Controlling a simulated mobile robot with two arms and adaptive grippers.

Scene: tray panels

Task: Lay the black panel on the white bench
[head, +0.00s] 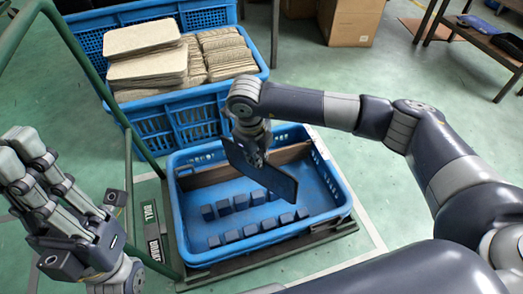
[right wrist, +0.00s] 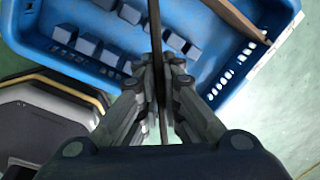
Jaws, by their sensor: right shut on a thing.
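The black panel (head: 262,172) is a thin dark rectangle, tilted, above the blue crate in the head view. My right gripper (head: 250,142) is shut on its upper part. In the right wrist view the panel (right wrist: 156,60) is edge-on between the fingers of this gripper (right wrist: 160,95). Its lower end hangs over the crate; whether it touches anything inside is hard to tell. My left gripper (head: 20,155) is at the left edge of the head view, empty, with its fingers apart. I see no white bench in either view.
The blue crate (head: 183,235) holds rows of small blue blocks (head: 232,237) and a brown strip (head: 207,174). Behind it, another blue crate (head: 190,123) carries beige slabs (head: 150,68). A green metal frame (head: 85,72) stands at left. Open green floor (head: 350,80) lies behind the right arm.

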